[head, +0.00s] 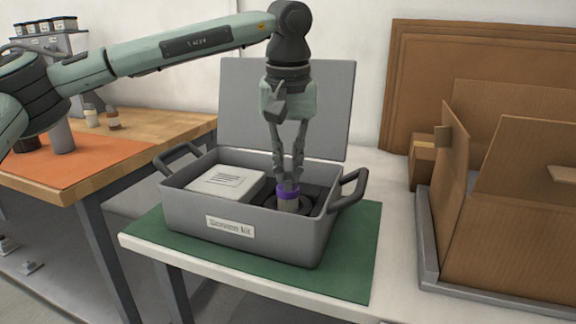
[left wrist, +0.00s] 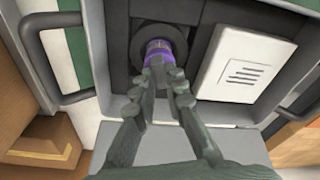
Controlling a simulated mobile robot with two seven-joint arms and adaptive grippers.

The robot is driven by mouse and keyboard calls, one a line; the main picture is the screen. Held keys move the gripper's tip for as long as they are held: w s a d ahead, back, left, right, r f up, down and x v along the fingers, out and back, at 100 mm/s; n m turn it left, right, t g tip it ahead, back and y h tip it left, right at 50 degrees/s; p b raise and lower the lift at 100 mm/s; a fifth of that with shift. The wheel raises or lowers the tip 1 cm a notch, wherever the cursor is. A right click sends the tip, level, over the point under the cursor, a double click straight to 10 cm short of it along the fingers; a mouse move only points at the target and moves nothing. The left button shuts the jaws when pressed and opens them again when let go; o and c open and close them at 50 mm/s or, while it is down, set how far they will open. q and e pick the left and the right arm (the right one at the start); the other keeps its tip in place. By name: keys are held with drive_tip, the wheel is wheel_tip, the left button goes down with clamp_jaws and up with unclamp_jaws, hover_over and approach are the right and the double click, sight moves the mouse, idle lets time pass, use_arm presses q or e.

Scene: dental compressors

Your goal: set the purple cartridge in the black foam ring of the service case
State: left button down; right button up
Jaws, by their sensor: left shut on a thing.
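The purple-banded cartridge (head: 289,195) stands about upright inside the open grey service case (head: 270,241). My left gripper (head: 289,181) comes down from above and is shut on the top of the cartridge. In the left wrist view, the fingertips of the left gripper (left wrist: 167,80) meet the near side of the cartridge (left wrist: 158,52). The black foam ring (left wrist: 138,55) shows around the cartridge; its lower end is hidden, so I cannot tell how deep it sits. My right gripper is not in view.
A white box with printed lines (head: 225,182) fills the left part of the case. The open lid (head: 287,110) stands behind. The case rests on a green mat (head: 352,262). Cardboard boxes (head: 520,180) stand right; a wooden bench (head: 135,135) with bottles is left.

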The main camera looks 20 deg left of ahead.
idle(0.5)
use_arm(q)
drive_tip(key=shift+f, duration=0.6)
drive_tip(key=c, duration=1.9)
unclamp_jaws()
drive_tip(key=shift+o, duration=0.2)
drive_tip(key=shift+s+d+r+p, duration=0.1)
drive_tip(key=shift+s+r+p, duration=0.1)
drive_tip(key=shift+r+p, duration=1)
drive_tip(key=shift+s+d+r+p, duration=0.15)
drive_tip(key=shift+r+p, duration=0.55)
drive_tip(key=shift+r, duration=1)
drive_tip(key=shift+s+r+p, duration=0.2)
drive_tip(key=shift+r+p, duration=0.3)
drive_tip(key=shift+r, duration=0.75)
drive_tip(key=r, duration=0.2)
drive_tip(key=shift+s+r, duration=0.2)
drive_tip(key=shift+r, duration=0.1)
